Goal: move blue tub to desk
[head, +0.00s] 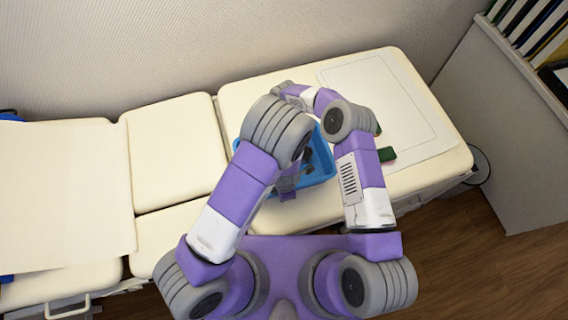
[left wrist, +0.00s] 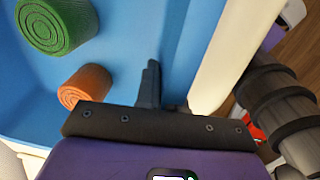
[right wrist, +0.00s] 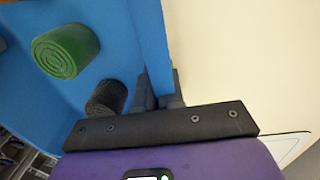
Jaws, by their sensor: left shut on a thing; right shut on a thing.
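The blue tub (head: 323,165) is on or just above the cream padded couch, partly hidden under my arms in the head view. My left gripper (left wrist: 150,85) is shut on the tub's wall, which also shows in the left wrist view (left wrist: 185,35). My right gripper (right wrist: 157,88) is shut on another part of the wall (right wrist: 152,40), its fingers either side of it. A green roll (left wrist: 58,25) and an orange roll (left wrist: 85,85) lie inside. The right wrist view shows a green roll (right wrist: 66,50) and a black roll (right wrist: 106,98) inside.
The cream couch (head: 175,150) has several padded sections, with a pale sheet (head: 60,195) at left and an outlined sheet (head: 385,95) at right. A dark green item (head: 386,154) lies right of my right arm. A grey shelf unit (head: 490,120) with binders stands at right.

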